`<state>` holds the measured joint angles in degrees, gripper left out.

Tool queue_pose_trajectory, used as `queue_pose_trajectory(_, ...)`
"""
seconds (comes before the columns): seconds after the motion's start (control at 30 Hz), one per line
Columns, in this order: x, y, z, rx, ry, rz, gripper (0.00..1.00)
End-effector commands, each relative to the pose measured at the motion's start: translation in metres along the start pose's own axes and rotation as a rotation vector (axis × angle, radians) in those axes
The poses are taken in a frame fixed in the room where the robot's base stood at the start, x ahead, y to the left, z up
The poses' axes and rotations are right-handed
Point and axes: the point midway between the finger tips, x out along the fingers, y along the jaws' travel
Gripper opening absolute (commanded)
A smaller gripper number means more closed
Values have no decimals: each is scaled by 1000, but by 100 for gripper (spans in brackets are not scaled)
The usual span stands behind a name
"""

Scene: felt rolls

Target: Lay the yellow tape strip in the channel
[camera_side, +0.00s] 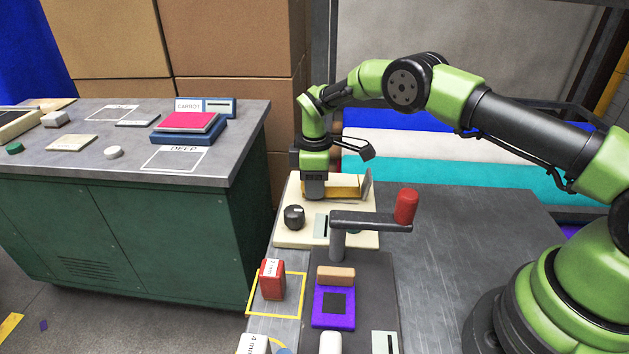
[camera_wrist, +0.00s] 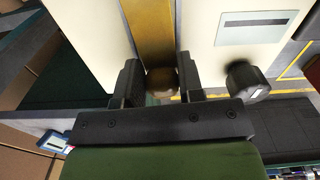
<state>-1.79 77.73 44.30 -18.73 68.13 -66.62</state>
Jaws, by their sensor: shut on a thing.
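A golden-yellow strip (camera_wrist: 150,28) runs away from my gripper between two cream panels in the wrist view. It also shows as a yellow band (camera_side: 345,183) on the cream fixture (camera_side: 286,236) in the side view. My gripper (camera_wrist: 161,84) has its fingers on both sides of a brown rounded piece (camera_wrist: 162,80) at the strip's near end, and is shut on it. I cannot tell whether this piece is part of the strip. In the side view my gripper (camera_side: 315,192) points down at the fixture's left side; its fingertips are hard to make out. The channel's floor is not clearly visible.
A black knob (camera_side: 294,217) and a slotted plate (camera_side: 321,226) sit in front of my gripper. A crank with a red handle (camera_side: 406,206) stands to the right. A red block (camera_side: 272,280) stands in a yellow outline. The dark tabletop at right is clear.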

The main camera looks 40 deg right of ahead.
Motion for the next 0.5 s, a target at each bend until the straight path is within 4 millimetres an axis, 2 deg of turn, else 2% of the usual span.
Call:
queue_pose_trajectory(0.47, 8, 0, 0, 0, 0, 0, 2)
queue_pose_trajectory(0.5, 7, 0, 0, 0, 0, 0, 42)
